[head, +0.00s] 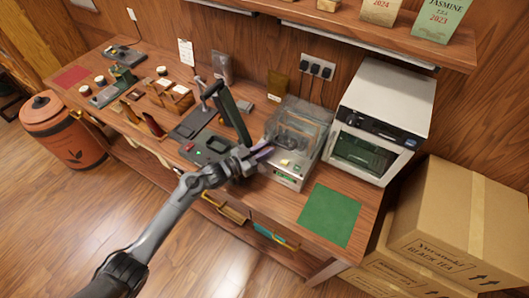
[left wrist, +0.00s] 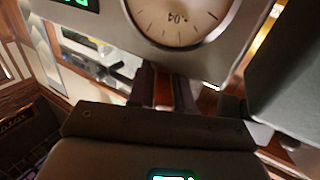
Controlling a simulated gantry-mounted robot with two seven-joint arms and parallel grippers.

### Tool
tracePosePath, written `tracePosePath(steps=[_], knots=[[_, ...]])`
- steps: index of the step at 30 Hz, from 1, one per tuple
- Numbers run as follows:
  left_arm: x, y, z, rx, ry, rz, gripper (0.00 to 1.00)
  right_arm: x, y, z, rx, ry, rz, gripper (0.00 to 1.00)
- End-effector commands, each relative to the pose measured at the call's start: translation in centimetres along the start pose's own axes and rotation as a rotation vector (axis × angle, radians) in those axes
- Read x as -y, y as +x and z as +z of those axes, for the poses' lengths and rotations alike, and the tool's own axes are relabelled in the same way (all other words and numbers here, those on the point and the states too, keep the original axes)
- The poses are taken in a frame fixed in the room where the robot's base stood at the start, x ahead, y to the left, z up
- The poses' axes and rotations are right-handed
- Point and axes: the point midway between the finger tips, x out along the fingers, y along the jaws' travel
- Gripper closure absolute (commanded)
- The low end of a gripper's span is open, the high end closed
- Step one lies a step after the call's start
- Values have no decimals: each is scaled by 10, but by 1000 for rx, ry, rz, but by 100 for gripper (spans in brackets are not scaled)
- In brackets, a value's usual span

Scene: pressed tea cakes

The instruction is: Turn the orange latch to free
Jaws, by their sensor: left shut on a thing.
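My left gripper (head: 262,152) reaches in from the lower left to the gap between a dark press (head: 207,147) with a raised lever and a clear-covered machine (head: 295,128). In the left wrist view its two dark fingers (left wrist: 165,90) are shut on a small orange-brown piece, which looks like the orange latch (left wrist: 163,92). The latch is mostly covered by the fingers, and I cannot make out how far it is turned. It is hidden in the head view. A round dial (left wrist: 178,15) on a grey housing is just beyond the fingers. My right gripper is not in view.
A green mat (head: 328,214) lies clear at the bench's right front. A white oven (head: 380,120) stands behind it. A wooden rack (head: 165,95), small cakes and a red mat (head: 71,77) are on the left. Cardboard boxes (head: 455,225) stand at the right.

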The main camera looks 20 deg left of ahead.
Motion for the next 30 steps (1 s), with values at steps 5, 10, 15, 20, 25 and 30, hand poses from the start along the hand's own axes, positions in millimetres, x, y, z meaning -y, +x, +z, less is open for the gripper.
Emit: tracePosePath(steps=[5,10,15,20,25,30], knots=[[1,0,2,1,2,52,100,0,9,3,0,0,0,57],[0,0,1,1,0,70,100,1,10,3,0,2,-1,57],[0,0,0,1,-1,71,100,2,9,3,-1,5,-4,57],[0,0,0,1,0,70,79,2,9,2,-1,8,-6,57],[0,0,0,0,0,70,62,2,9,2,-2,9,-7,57],[0,0,0,0,0,70,62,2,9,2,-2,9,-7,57]])
